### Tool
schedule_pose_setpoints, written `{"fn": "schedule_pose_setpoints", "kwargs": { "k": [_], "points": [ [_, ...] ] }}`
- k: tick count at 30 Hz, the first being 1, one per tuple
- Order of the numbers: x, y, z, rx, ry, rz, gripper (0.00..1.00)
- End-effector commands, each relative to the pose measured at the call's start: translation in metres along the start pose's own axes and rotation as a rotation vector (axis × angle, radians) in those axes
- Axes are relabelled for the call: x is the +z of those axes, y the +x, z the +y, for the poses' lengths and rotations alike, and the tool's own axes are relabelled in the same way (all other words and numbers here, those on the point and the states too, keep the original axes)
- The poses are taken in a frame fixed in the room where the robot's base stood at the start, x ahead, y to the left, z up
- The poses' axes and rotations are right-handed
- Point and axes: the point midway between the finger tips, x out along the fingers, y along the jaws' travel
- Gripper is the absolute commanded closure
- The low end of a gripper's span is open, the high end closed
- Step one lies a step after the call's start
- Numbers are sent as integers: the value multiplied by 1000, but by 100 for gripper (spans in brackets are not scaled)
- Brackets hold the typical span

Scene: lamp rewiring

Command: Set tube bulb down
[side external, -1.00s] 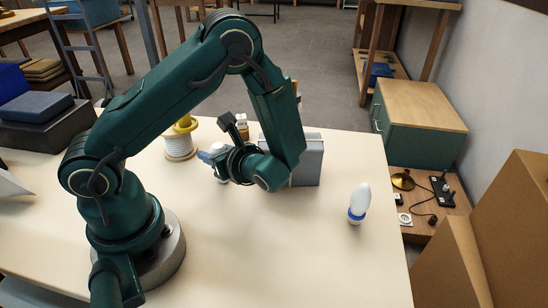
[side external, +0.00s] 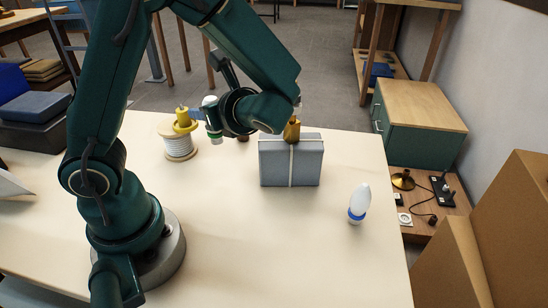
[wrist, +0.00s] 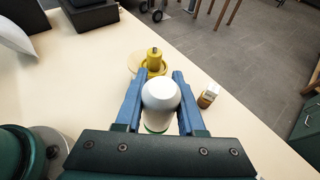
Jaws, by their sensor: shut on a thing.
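My gripper (wrist: 155,103) is shut on the tube bulb (wrist: 159,96), a white, rounded cylinder with a green band at its lower end. In the side view the bulb (side external: 211,114) hangs roughly upright in the fingers, just right of the wire spool and apparently above the table. The blue fingers sit on either side of it in the wrist view. The forearm and wrist hide part of the grip in the side view.
A spool (side external: 180,147) with a yellow top stands left of the bulb. A grey strapped box (side external: 275,165) with a brass piece on top (side external: 292,130) stands right. A blue-banded candle bulb (side external: 359,200) stands farther right. The front tabletop (side external: 255,245) is clear.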

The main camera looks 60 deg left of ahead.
Motion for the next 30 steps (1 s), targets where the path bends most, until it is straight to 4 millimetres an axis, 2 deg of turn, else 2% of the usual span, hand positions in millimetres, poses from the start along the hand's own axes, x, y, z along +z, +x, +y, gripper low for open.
{"fn": "schedule_pose_setpoints", "kwargs": {
  "k": [13,23,30],
  "points": [
    [46,-20,1,7,-6,3,100],
    [10,-26,37,225,-87,-2,100],
    [-23,-47,72,495,-199,-3,100]
  ]
}}
